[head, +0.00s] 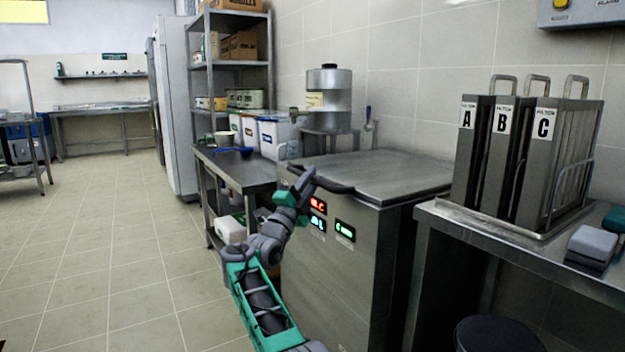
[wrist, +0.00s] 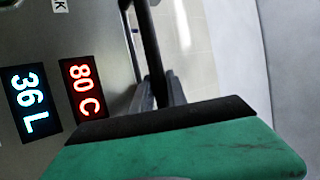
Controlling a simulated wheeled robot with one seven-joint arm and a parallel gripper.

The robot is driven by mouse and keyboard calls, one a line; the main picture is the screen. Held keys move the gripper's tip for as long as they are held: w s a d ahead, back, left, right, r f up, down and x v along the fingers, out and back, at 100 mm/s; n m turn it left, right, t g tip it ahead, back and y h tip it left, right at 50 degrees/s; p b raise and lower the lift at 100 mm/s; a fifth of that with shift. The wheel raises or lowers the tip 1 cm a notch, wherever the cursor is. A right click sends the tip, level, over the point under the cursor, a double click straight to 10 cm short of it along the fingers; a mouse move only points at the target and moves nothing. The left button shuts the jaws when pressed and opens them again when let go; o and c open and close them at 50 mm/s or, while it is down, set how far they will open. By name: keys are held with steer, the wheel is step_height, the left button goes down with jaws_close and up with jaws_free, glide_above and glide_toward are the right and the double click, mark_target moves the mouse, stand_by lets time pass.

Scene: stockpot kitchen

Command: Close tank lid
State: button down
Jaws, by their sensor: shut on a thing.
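The steel tank (head: 345,260) stands against the wall in the middle of the head view. Its flat grey lid (head: 385,172) lies about level over the tank top; I cannot make out any gap beneath it. A black bar handle (head: 336,188) sticks out along the lid's front left edge. My gripper (head: 302,183) is at the left end of this handle and shut on it. In the wrist view, the dark fingers (wrist: 160,95) close around the black handle bar (wrist: 150,45). The exact contact is partly hidden by the gripper's green body.
Lit displays, including a red one (head: 318,205), sit on the tank front below the handle. A counter with plates A, B and C (head: 500,165) stands at right. A steel side table (head: 240,170) with white tubs is behind at left. The floor at left is clear.

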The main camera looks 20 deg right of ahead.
steer(key=c, duration=1.3)
jaws_free()
steer(key=shift+f, duration=0.55)
steer(key=shift+w, duration=0.1)
steer(key=shift+a, duration=0.1)
steer(key=shift+r, duration=0.1)
